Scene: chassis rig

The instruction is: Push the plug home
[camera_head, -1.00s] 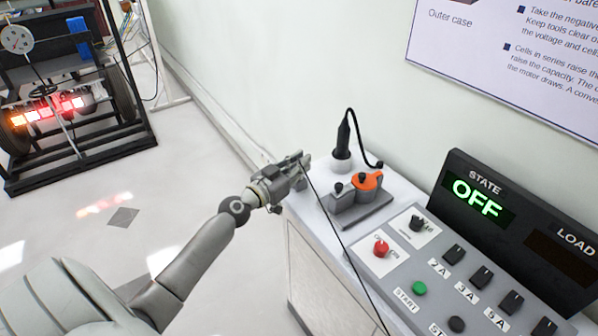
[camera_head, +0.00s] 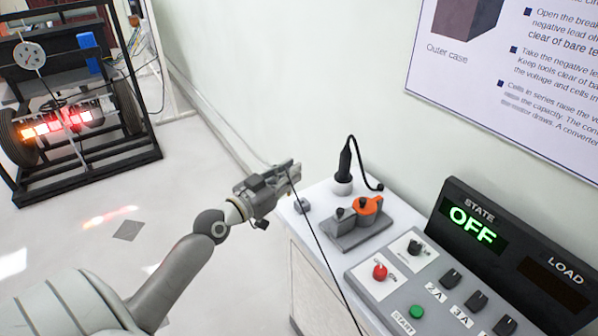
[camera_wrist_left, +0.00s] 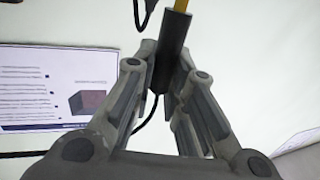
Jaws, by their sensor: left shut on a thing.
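My left gripper (camera_head: 293,172) is in the air just above the near left corner of the bench. In the left wrist view its fingers (camera_wrist_left: 164,72) are shut on a dark cylindrical plug (camera_wrist_left: 171,48) with a yellow end (camera_wrist_left: 181,5). A black lead runs from the plug, and a thin black line hangs from the gripper across the bench in the head view. The plug itself is too small to make out there. A small grey block (camera_head: 301,206) sits on the bench below the gripper, apart from it. I cannot tell whether it is the socket. My right gripper is out of view.
A control panel (camera_head: 359,271) with a display reading OFF (camera_head: 472,226) fills the right. A wheeled rig (camera_head: 75,110) stands far left.

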